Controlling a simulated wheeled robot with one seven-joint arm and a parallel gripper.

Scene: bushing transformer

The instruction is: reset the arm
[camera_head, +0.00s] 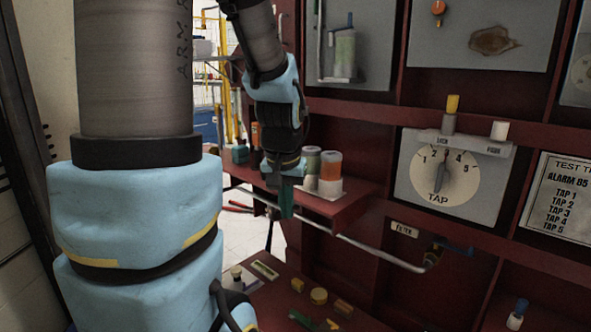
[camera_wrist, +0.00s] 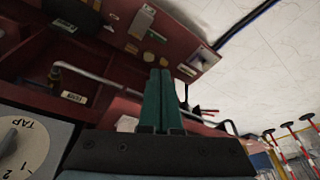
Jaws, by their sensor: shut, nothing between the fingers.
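My arm comes in from the left and top in the head view. My gripper (camera_head: 286,200) hangs in front of the small red shelf, its green fingers pointing down. In the wrist view my gripper (camera_wrist: 162,75) shows its two green fingers side by side, closed together with nothing between them. The fingers look close to the grey pipe (camera_head: 350,241) in the head view; I cannot tell whether they touch it.
The red shelf (camera_head: 349,208) holds an orange-and-white cylinder (camera_head: 330,167) and a green-grey one (camera_head: 312,162) close to my wrist. A TAP dial panel (camera_head: 441,172) stands to the right. A lower red shelf (camera_head: 275,305) bears several small blocks. White floor (camera_wrist: 245,75) lies open in the wrist view.

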